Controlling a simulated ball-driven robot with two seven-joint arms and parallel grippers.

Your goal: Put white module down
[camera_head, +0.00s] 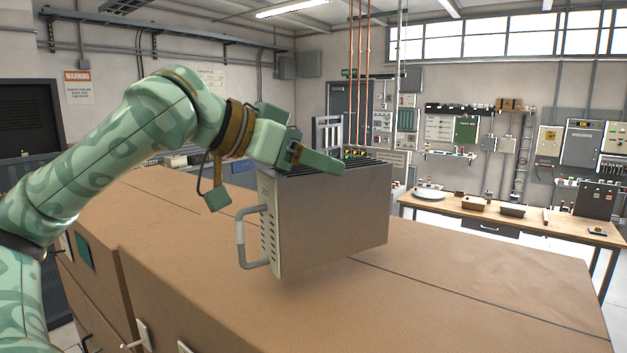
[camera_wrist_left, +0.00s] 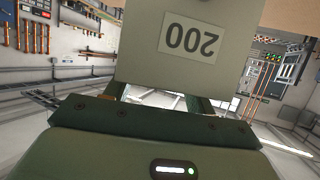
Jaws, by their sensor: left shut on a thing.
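The white module (camera_head: 332,222) is a box with a pale front panel, a large handle (camera_head: 250,240) and a dark slotted top. It is upright over the brown cabinet top (camera_head: 440,285); I cannot tell whether its bottom touches the surface. My left gripper (camera_head: 318,160) reaches in from the left and is shut on the module at its upper edge. In the left wrist view, a pale face of the module (camera_wrist_left: 190,70) fills the space between the fingers, with an upside-down label "200". The fingertips are mostly hidden. My right gripper is not in view.
The cabinet top is bare in front and to the right of the module, with a dark seam across it. Behind stands a wooden workbench (camera_head: 560,226) with a white plate (camera_head: 429,193) and small trays (camera_head: 475,203). Wall equipment and vertical copper pipes (camera_head: 358,80) are farther back.

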